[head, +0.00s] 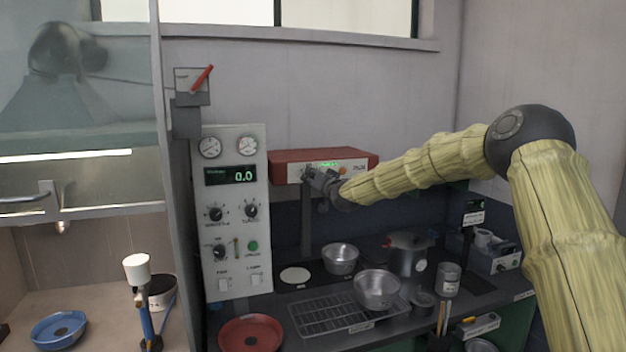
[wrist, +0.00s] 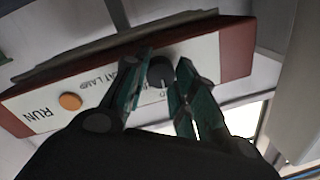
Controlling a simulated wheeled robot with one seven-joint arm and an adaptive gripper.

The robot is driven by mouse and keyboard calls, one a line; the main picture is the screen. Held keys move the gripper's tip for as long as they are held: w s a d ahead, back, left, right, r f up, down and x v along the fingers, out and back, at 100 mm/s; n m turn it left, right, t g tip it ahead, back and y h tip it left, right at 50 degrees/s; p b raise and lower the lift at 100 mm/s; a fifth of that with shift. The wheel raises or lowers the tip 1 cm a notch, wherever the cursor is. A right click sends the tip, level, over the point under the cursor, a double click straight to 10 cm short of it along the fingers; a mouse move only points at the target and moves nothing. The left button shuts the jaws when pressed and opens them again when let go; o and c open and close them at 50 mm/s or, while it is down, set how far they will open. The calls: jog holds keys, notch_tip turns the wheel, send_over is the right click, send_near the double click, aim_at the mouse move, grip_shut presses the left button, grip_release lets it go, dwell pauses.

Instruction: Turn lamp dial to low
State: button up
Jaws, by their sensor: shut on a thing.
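The heat lamp is a red box (head: 275,160) with a white front panel on the wall, above the counter in the head view. It also shows in the wrist view (wrist: 235,55), tilted and close. Its black round dial (wrist: 160,71) sits between the two fingers of my gripper (wrist: 165,68), which is shut on it. In the head view, my gripper (head: 318,178) is at the lamp's front and hides the dial there. A pale mark shows on the dial, but I cannot tell its setting.
An orange RUN button (wrist: 69,102) is on the same panel. A grey control panel (head: 235,275) with knobs and gauges stands left of the lamp. Below are metal bowls (head: 377,288), a wire rack (head: 322,318), a lidded pot (head: 408,258) and a red pan (head: 250,336).

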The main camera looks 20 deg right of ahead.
jog(key=shift+f, duration=0.1)
jog(key=n+b, duration=0.6)
jog(key=n, duration=0.2)
jog(key=shift+n+g+b, duration=0.3)
jog(key=shift+b, duration=0.1)
jog(key=shift+n+h+b, duration=0.4)
jog(key=shift+n+b, duration=0.2)
jog(key=shift+n, duration=0.6)
jog(key=o, duration=1.1)
jog(key=shift+c, duration=0.2)
